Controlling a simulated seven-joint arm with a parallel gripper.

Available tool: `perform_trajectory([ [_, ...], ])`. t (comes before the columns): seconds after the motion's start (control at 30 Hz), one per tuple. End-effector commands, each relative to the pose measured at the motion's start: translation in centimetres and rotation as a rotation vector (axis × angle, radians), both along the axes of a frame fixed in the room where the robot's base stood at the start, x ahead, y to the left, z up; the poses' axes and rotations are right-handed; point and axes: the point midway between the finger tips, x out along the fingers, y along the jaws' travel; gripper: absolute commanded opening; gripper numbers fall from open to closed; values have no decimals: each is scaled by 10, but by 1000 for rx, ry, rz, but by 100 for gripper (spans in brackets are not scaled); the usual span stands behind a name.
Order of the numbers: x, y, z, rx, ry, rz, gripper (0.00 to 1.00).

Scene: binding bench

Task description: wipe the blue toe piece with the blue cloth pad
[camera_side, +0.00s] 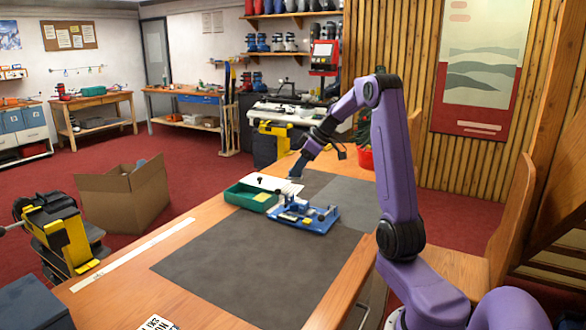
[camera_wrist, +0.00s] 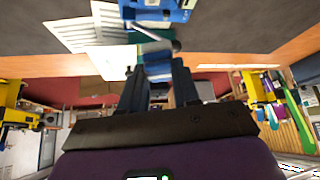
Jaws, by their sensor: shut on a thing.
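My gripper (camera_side: 297,170) is above the bench, just behind the blue fixture and beside the green tray. In the wrist view my gripper (camera_wrist: 158,82) is shut on a blue block-like piece (camera_wrist: 157,68), which looks like the blue cloth pad. The pad is too small to make out in the side view. The blue fixture (camera_side: 318,224) sits on the grey mat with several small blue and pale parts on it. I cannot tell which part is the blue toe piece. The fixture's edge also shows at the top of the wrist view (camera_wrist: 172,14). The gripper is apart from the fixture.
An open green tray (camera_side: 238,197) stands left of the fixture, with white sheets (camera_side: 272,184) behind it. The front of the grey mat (camera_side: 250,270) is clear. A white strip (camera_side: 130,255) lies along the bench's left edge. A cardboard box (camera_side: 105,200) stands on the floor.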

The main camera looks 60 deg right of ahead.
Motion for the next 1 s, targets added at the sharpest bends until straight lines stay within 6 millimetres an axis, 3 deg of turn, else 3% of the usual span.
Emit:
perform_trajectory([
  [0.77, 0, 1, -75, 5, 4, -1, 7],
  [0.83, -6, 0, -76, 1, -1, -2, 2],
  [1.0, -22, 1, -77, 1, -1, -2, 3],
])
